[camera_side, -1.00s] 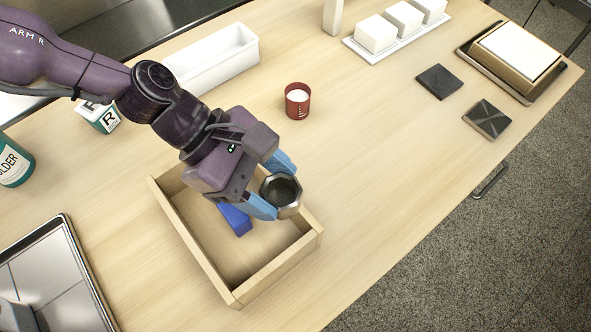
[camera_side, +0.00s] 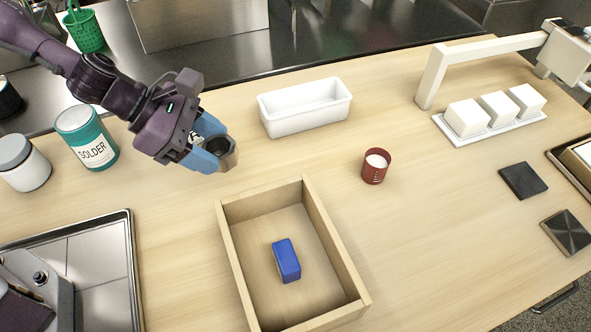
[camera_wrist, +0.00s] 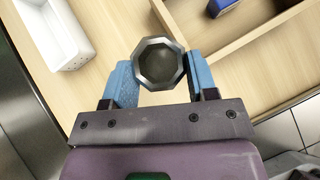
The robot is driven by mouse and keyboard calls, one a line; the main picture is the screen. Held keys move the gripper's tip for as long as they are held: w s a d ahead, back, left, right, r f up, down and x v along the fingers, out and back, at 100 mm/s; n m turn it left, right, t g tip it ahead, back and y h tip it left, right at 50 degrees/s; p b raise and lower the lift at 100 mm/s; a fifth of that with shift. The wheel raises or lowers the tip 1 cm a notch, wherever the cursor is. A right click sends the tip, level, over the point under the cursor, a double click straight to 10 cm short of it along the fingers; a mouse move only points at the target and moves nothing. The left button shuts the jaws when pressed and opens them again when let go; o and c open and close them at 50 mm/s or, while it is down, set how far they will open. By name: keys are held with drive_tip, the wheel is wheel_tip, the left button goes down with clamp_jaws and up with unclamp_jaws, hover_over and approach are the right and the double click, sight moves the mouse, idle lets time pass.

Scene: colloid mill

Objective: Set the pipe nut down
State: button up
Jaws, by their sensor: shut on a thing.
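The pipe nut is a grey metal octagonal ring with a dark hollow. In the side view the pipe nut (camera_side: 229,158) is at the tip of my gripper (camera_side: 215,150). The wrist view shows the pipe nut (camera_wrist: 159,64) between the two blue fingers of my gripper (camera_wrist: 160,72), which are shut on its sides. The nut's opening faces the wrist camera. In the side view the nut appears over the wooden table (camera_side: 180,215), left of the white bin and behind the wooden box. I cannot tell its exact height above the table.
An open wooden box (camera_side: 232,240) holds a blue block (camera_side: 287,261). A white bin (camera_side: 306,118) stands behind it, a red cup (camera_side: 375,168) to the right. A solder can (camera_side: 88,140) and white jar (camera_side: 25,165) stand left. A metal tray (camera_side: 130,250) lies front left.

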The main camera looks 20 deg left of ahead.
drive_tip(key=shift+s+d+f, duration=0.1)
drive_tip(key=shift+s+f, duration=0.1)
drive_tip(key=shift+s, duration=0.15)
drive_tip(key=w+d+f, duration=0.4)
drive_tip(key=w, duration=0.4)
hover_over(288, 172)
drive_tip(key=f, duration=0.5)
drive_tip(key=shift+s+a+f, duration=0.1)
drive_tip(key=shift+s+f, duration=0.1)
drive_tip(key=shift+s, duration=0.1)
drive_tip(key=shift+w+f, duration=0.15)
drive_tip(key=shift+f, duration=0.8)
drive_tip(key=shift+w+f, duration=0.1)
drive_tip(key=shift+f, duration=0.8)
drive_tip(key=shift+f, duration=0.1)
drive_tip(key=o, duration=1)
